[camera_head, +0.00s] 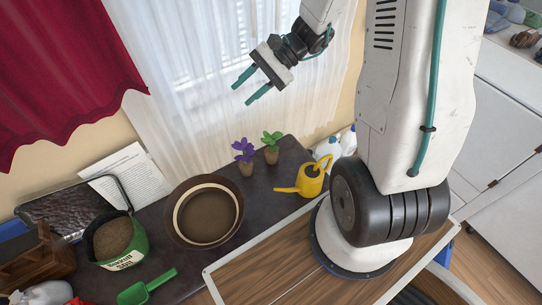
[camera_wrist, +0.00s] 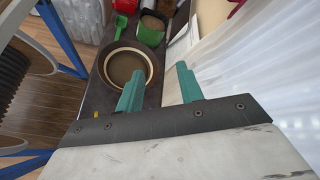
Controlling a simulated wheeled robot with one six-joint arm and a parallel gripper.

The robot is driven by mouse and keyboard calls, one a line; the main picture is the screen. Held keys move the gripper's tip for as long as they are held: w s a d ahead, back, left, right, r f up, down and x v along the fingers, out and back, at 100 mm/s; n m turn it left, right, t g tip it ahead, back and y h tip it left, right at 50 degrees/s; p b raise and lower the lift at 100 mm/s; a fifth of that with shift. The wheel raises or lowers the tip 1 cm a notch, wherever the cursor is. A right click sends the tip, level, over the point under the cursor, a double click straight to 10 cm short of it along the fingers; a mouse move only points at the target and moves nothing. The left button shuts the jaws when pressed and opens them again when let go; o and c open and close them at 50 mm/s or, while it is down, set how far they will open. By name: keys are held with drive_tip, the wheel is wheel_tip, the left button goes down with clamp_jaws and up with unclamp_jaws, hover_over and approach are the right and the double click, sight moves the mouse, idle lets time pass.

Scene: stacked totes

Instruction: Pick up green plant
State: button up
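The green plant (camera_head: 272,146) stands upright in a small brown pot on the dark table, at the table's back right in the head view. A purple plant (camera_head: 244,151) in a similar pot stands just left of it. My gripper (camera_head: 248,92) is raised above the table, in front of the curtain, up and left of the green plant in the picture. Its two teal fingers are apart with nothing between them. In the wrist view the open fingers (camera_wrist: 158,92) show against the table and curtain; I cannot make out the green plant there.
A yellow watering can (camera_head: 307,181) stands right of the plants, near my arm's base. A large round pot (camera_head: 236,214), a green soil bag (camera_head: 117,240) and a green scoop (camera_head: 146,288) lie to the left. White bottles (camera_head: 335,146) stand behind the can.

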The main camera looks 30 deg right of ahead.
drive_tip(key=w+d+f+m+t, duration=0.3)
drive_tip(key=d+f+m, duration=0.15)
drive_tip(key=f, duration=0.35)
drive_tip(key=w+d+f+m+t, duration=0.3)
drive_tip(key=d+f+m, duration=0.15)
drive_tip(key=f, duration=0.25)
drive_tip(key=s+d+f+m+t+h, duration=0.1)
drive_tip(key=d+f+m+t+h, duration=0.2)
drive_tip(key=f, duration=0.6)
drive_tip(key=s+d+f+m+t+h, duration=0.1)
drive_tip(key=s+d+f+m, duration=0.15)
drive_tip(key=f+m, duration=0.45)
drive_tip(key=n, duration=0.2)
hover_over(268, 150)
drive_tip(key=shift+h, duration=0.3)
wheel_tip(268, 150, down, 5)
drive_tip(key=shift+r, duration=0.15)
drive_tip(key=shift+c, duration=0.4)
clamp_jaws()
